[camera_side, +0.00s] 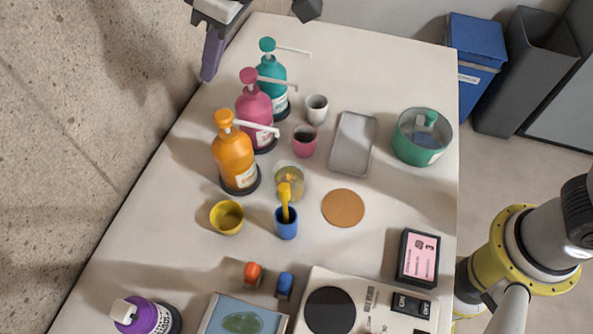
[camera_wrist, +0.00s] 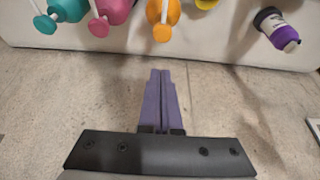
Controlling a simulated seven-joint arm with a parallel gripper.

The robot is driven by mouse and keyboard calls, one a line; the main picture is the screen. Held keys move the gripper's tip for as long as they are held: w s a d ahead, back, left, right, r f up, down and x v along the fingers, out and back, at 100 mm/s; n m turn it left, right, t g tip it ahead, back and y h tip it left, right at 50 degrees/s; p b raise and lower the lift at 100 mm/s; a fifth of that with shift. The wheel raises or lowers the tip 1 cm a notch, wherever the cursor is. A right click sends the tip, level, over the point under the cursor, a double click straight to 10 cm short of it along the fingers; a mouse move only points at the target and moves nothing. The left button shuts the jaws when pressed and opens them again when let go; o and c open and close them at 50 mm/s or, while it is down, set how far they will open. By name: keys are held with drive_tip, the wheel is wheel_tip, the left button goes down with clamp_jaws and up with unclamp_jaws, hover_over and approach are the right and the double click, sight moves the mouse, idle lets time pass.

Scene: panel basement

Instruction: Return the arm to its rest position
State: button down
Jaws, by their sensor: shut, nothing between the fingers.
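My gripper (camera_wrist: 160,73) is shut and empty, its two purple fingers side by side in the wrist view. In the side view my gripper (camera_side: 208,76) hangs at the top, at the far left edge of the white table (camera_side: 400,60). It is left of the teal pump bottle (camera_side: 272,72) and apart from it. In the wrist view the fingers show against the stone-like surface beyond the table edge, with the bottles ahead of them. The upper part of my arm is cut off by the side view's top edge.
A pink pump bottle (camera_side: 254,104) and an orange one (camera_side: 233,160) stand in line with the teal one. Cups, a grey tray (camera_side: 353,143) and a green pot (camera_side: 421,138) stand to their right. A purple bottle (camera_side: 143,316) is at the front left. Blue (camera_side: 474,55) and grey bins stand beyond the table.

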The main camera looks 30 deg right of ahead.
drive_tip(key=w+d+r+m+t, duration=0.2)
drive_tip(key=w+d+r+m, duration=0.1)
drive_tip(key=d+r, duration=0.9)
drive_tip(key=s+d+m+t+h, duration=0.1)
drive_tip(key=s+d, duration=0.2)
drive_tip(key=d, duration=0.5)
drive_tip(key=s+d+m, duration=0.1)
drive_tip(key=s+d, duration=0.2)
drive_tip(key=d, duration=0.5)
drive_tip(key=s+d+f+m+h, duration=0.1)
drive_tip(key=s+d+f+m, duration=0.15)
drive_tip(key=s+d, duration=0.7)
drive_tip(key=s+d+f+m+h, duration=0.1)
drive_tip(key=s+d+f, duration=0.2)
drive_tip(key=s+f, duration=0.8)
wheel_tip(320, 180, down, 3)
drive_tip(key=shift+s+r+g, duration=0.1)
drive_tip(key=shift+s+g, duration=0.2)
drive_tip(key=shift+s, duration=0.1)
